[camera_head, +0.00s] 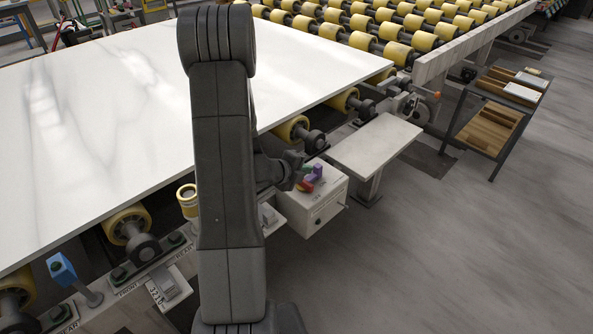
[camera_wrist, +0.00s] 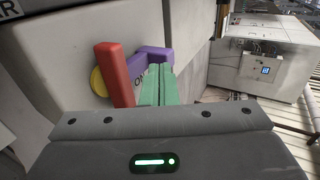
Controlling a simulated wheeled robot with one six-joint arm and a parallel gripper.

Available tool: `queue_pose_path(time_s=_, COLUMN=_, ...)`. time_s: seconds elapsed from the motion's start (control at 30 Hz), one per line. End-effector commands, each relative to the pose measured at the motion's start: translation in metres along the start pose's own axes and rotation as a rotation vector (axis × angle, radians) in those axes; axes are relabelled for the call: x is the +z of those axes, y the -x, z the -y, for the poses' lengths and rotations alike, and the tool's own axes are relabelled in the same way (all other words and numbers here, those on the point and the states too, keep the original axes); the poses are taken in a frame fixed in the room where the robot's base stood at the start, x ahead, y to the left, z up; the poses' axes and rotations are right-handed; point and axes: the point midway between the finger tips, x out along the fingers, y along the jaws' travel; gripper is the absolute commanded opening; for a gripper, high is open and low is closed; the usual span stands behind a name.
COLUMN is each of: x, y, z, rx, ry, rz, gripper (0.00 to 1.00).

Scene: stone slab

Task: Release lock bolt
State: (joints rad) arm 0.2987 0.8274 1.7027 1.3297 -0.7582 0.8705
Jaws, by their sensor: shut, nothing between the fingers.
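A red bar (camera_wrist: 114,72) stands out from a pale panel in the wrist view, with a yellow disc (camera_wrist: 97,82) behind it. A purple piece (camera_wrist: 152,55) sits just right of the bar. My gripper (camera_wrist: 158,68) has its green fingers together and empty, their tips close to the purple piece; contact cannot be told. In the head view the red bar (camera_head: 305,187) and purple piece (camera_head: 318,171) are on a pale box (camera_head: 318,208) by the roller frame, and my gripper (camera_head: 304,169) is beside them. Which part is the lock bolt cannot be told.
A large white stone slab (camera_head: 110,110) lies on yellow rollers left of the box. A grey bench (camera_head: 375,145) stands behind the box, and a shelf cart (camera_head: 495,110) stands further right. A blue lever (camera_head: 62,268) is at lower left. Open floor lies right of the box.

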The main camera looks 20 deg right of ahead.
Motion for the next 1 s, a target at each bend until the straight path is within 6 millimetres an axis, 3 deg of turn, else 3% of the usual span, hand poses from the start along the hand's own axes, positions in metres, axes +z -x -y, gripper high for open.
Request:
queue_pose_path(time_s=0.17, x=0.000, y=-0.013, z=0.000, rx=0.001, ry=0.000, rz=0.000, gripper=0.00)
queue_pose_path(time_s=0.57, x=0.000, y=-0.016, z=0.001, rx=0.000, ry=-0.001, rz=0.001, gripper=0.00)
queue_pose_path(time_s=0.83, x=-0.001, y=-0.050, z=0.021, rx=-0.001, ry=-0.003, rz=-0.002, gripper=0.00)
queue_pose_path(time_s=1.0, x=0.000, y=-0.054, z=0.024, rx=0.000, ry=0.000, rz=0.001, gripper=0.00)
